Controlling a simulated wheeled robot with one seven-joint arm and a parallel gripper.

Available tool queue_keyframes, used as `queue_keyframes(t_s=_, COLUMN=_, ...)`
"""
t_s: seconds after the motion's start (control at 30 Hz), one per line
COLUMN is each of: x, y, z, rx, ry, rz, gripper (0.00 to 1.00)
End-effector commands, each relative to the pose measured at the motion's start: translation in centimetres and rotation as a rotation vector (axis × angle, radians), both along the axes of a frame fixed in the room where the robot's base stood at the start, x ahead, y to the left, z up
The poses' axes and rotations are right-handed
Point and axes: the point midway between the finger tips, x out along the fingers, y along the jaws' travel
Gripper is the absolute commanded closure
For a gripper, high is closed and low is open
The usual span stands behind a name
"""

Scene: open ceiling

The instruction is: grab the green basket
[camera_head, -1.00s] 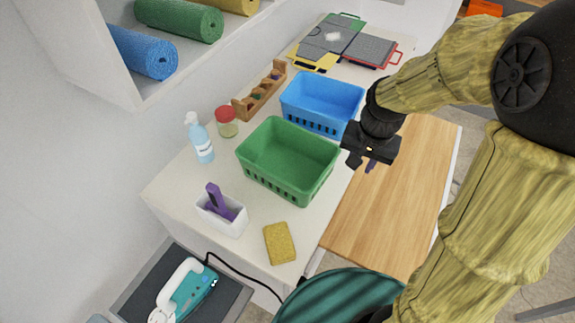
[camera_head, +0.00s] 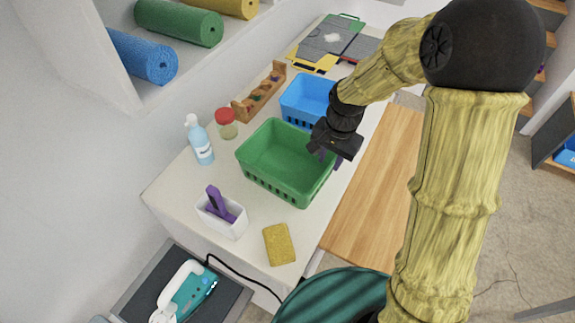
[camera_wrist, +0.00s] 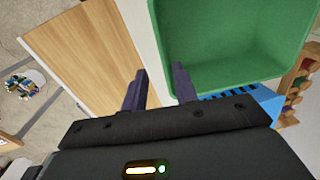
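The green basket (camera_head: 283,163) stands upright and empty on the white counter, in the middle of the head view. In the wrist view the green basket (camera_wrist: 235,40) fills the upper right. My gripper (camera_head: 331,160) is at the basket's right rim, near its far right corner. In the wrist view the two purple fingers of my gripper (camera_wrist: 158,88) are apart. The right finger overlaps the basket's edge and the left finger is outside it, over the counter. I cannot tell whether either finger touches the wall.
A blue basket (camera_head: 305,98) stands just behind the green one. A spray bottle (camera_head: 201,142), a red-lidded jar (camera_head: 226,124), a white holder (camera_head: 222,216) and a yellow sponge (camera_head: 279,244) surround it on the counter. A wooden surface (camera_head: 378,190) lies to the right.

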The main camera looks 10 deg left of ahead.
Motion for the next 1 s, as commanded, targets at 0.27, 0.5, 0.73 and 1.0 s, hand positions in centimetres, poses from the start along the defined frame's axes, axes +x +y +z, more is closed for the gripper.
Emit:
queue_keyframes(t_s=0.27, x=0.1, y=0.3, z=-4.4, rx=-0.001, ry=0.005, rz=0.000, gripper=0.71)
queue_keyframes(t_s=0.5, x=0.2, y=0.4, z=-6.8, rx=-0.001, ry=0.000, rz=-0.001, gripper=0.71)
queue_keyframes(t_s=0.73, x=0.2, y=0.4, z=-7.0, rx=0.000, ry=-0.001, rz=-0.001, gripper=0.71)
queue_keyframes(t_s=1.0, x=0.3, y=0.7, z=-7.8, rx=-0.001, ry=0.002, rz=-0.001, gripper=0.71)
